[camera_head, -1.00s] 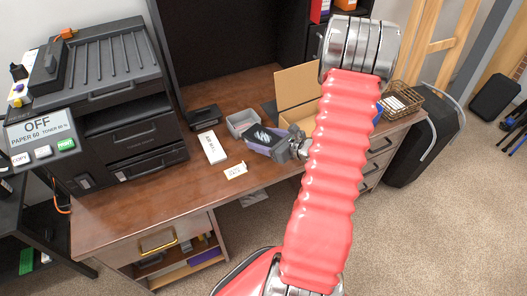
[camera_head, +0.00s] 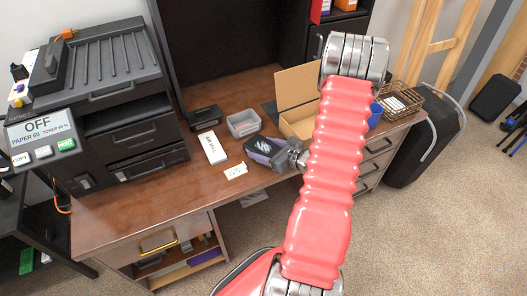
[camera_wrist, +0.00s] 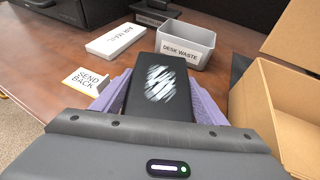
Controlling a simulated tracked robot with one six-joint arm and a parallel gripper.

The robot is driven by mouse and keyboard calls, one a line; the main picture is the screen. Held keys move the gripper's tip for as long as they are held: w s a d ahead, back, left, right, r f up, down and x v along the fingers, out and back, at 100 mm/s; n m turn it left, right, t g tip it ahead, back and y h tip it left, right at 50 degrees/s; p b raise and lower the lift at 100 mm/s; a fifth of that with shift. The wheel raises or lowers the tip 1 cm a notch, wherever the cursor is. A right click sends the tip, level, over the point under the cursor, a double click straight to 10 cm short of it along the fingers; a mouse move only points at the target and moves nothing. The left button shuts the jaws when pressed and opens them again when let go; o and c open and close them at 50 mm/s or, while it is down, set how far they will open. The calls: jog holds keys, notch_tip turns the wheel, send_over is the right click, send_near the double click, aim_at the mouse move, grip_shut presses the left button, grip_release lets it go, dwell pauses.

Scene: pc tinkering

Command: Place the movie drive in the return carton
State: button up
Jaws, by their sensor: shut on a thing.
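The movie drive (camera_wrist: 158,92), a black box with a blurry white picture on top, is held between the lilac pads of my gripper (camera_wrist: 157,104) in the wrist view. In the head view the drive (camera_head: 265,146) and my gripper (camera_head: 268,150) are over the front part of the desk. Whether the drive touches the desk is unclear. The return carton (camera_wrist: 265,95), an open brown cardboard box with its flap raised, is just right of my gripper in the wrist view. In the head view the carton (camera_head: 296,92) stands behind it, partly hidden by my red arm.
A grey bin marked DESK WASTE (camera_wrist: 185,45) stands behind the drive. A white AIR MAIL box (camera_wrist: 115,38) and a SEND BACK card (camera_wrist: 87,80) lie to the left. A wire basket (camera_head: 402,100) is at the desk's right end. A printer (camera_head: 120,110) fills the left end.

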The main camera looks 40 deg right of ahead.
jog(key=shift+f, duration=0.6)
jog(key=o, duration=2)
jog(key=shift+f, duration=0.1)
jog(key=v, duration=1.2)
